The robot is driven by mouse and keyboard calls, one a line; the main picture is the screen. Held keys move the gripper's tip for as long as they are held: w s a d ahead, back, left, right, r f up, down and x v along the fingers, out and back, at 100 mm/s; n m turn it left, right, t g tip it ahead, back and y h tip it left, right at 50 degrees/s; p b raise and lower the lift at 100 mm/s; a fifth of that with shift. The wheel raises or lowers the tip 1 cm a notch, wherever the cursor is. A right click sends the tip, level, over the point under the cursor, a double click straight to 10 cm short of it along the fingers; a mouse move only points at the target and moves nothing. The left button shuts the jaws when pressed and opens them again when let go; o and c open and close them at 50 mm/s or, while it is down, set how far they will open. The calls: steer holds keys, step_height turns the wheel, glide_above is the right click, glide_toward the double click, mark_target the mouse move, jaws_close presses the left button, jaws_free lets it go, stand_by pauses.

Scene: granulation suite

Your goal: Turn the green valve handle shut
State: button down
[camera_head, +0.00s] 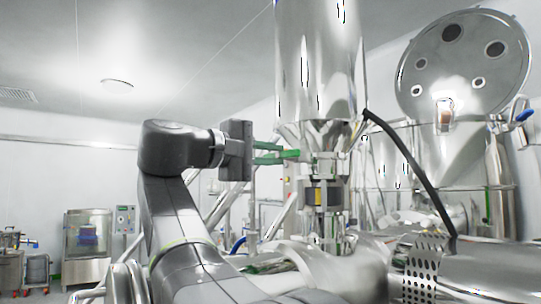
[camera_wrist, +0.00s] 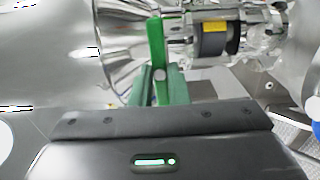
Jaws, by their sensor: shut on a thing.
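The green valve handle (camera_wrist: 156,42) is a flat bar in the wrist view, beside the steel cone of a vessel. It also shows in the head view (camera_head: 293,154), just below the tall steel cylinder. My gripper (camera_wrist: 160,74) has green fingers, one on each side of the handle, and is shut on it. In the head view my gripper (camera_head: 280,154) reaches the handle from the left, with its fingers roughly level. The fingers and the gripper body hide the near part of the handle in the wrist view.
A dark fitting with a yellow label (camera_head: 321,196) sits just below the handle. A black hose (camera_head: 412,165) curves down on the right. A large steel vessel with a raised round lid (camera_head: 465,65) stands at right. Steel pipework lies below my arm; open room shows at far left.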

steer(key=c, duration=1.4)
jaws_free()
steer(key=shift+s+a, duration=0.1)
steer(key=b+v, duration=0.1)
steer(key=v, duration=1.2)
steer(key=shift+s+a, duration=0.2)
steer(key=shift+a, duration=0.05)
steer(key=shift+d, duration=0.1)
steer(key=p+x, duration=0.1)
steer(key=x, duration=1.2)
steer(key=shift+w+d, duration=0.25)
steer(key=shift+d, duration=0.05)
